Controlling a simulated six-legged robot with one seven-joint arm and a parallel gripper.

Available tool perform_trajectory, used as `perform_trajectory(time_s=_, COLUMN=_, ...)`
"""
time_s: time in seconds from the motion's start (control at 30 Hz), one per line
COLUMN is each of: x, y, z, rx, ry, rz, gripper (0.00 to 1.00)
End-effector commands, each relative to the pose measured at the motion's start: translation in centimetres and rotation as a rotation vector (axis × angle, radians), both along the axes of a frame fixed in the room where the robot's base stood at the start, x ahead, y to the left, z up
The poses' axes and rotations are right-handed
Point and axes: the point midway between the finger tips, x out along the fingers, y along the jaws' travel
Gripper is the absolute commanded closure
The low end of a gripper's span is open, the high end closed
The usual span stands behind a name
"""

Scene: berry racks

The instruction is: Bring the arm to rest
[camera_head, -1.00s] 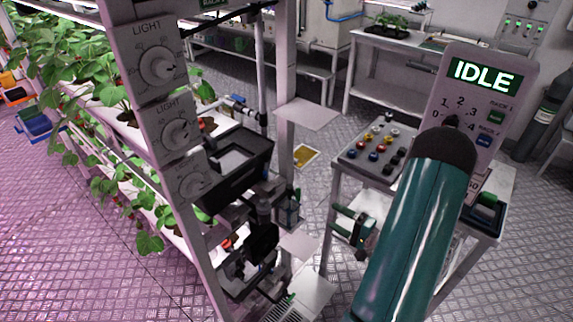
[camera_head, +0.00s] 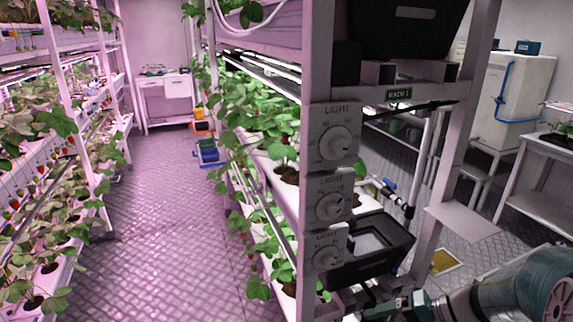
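My gripper (camera_head: 385,308) shows at the bottom edge, right of centre, with dark green fingers pointing left. It is partly cut off by the frame, and I cannot make out whether its fingers are apart or whether anything is between them. My teal arm reaches in from the lower right corner, bent. The gripper appears just below and in front of the black bin (camera_head: 370,250) on the end of the rack marked RACK 1 (camera_head: 398,95). I cannot tell whether they touch.
Light dials (camera_head: 333,144) line the rack's end post. Strawberry plants (camera_head: 265,120) fill the rack behind it. Another planted rack (camera_head: 70,190) stands at left. The aisle floor (camera_head: 170,220) between is clear, with a blue crate (camera_head: 210,152) farther back. A small shelf (camera_head: 462,222) juts out at right.

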Motion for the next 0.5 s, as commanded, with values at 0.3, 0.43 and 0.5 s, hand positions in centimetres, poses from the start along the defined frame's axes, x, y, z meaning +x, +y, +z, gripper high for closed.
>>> perform_trajectory(time_s=0.3, x=-4.5, y=4.6, z=4.0, rx=-0.424, ry=0.012, rz=0.174, gripper=0.27)
perform_trajectory(time_s=0.43, x=-6.0, y=5.2, z=5.7, rx=-0.598, ry=-0.039, rz=0.194, gripper=0.27)
perform_trajectory(time_s=0.5, x=-6.6, y=5.5, z=6.8, rx=-0.685, ry=-0.081, rz=0.193, gripper=0.27)
